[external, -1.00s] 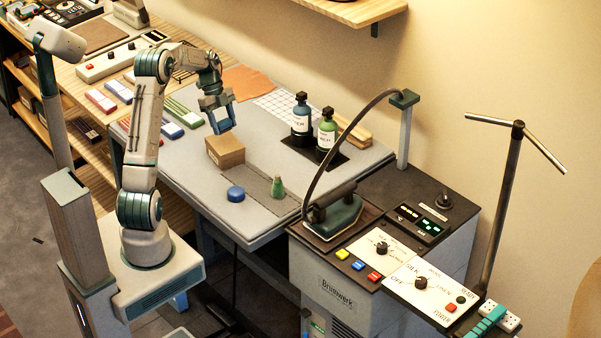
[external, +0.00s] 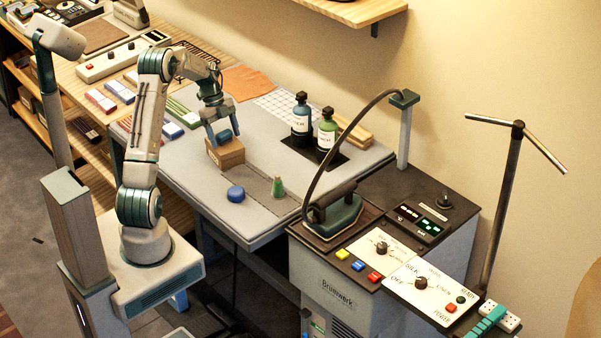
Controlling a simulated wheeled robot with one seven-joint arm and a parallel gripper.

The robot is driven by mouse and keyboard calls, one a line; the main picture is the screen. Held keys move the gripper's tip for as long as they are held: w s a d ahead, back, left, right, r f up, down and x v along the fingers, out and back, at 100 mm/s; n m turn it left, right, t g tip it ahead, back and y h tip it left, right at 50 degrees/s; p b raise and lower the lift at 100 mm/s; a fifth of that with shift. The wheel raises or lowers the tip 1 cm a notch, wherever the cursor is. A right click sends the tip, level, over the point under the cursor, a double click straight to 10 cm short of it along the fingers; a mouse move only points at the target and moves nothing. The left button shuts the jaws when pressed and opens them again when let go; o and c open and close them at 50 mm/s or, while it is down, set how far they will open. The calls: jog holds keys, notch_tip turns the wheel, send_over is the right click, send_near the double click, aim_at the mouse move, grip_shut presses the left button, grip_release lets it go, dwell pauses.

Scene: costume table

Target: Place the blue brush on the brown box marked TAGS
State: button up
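The brown box (external: 227,155) stands on the grey table top; any marking on it is too small to read. The blue brush (external: 224,136) shows as a small dark blue shape on top of the box, between my fingers. My gripper (external: 223,132) points down over the box, with its fingers spread apart on either side of the brush. The fingers look open, and their tips are close to the top of the box. Contact between the fingertips and the box cannot be made out.
A round blue object (external: 236,194) and a small green cone-shaped object (external: 277,187) stand in front of the box. Two bottles, blue (external: 301,122) and green (external: 326,135), stand to the right. An iron (external: 335,212) sits on the console further right.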

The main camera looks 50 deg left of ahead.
jog(key=shift+r, duration=0.1)
jog(key=b+v, duration=0.2)
jog(key=v, duration=0.9)
jog(key=s+d+r+n+y, duration=0.25)
jog(key=d+r+n, duration=0.2)
jog(key=d, duration=0.45)
jog(key=s+d+n+t+y, duration=0.2)
jog(key=s+d+n+t, duration=0.1)
jog(key=s+d+n, duration=1)
jog(key=s+d, duration=0.5)
jog(key=s, duration=0.3)
jog(key=shift+n, duration=0.35)
jog(key=shift+r, duration=0.1)
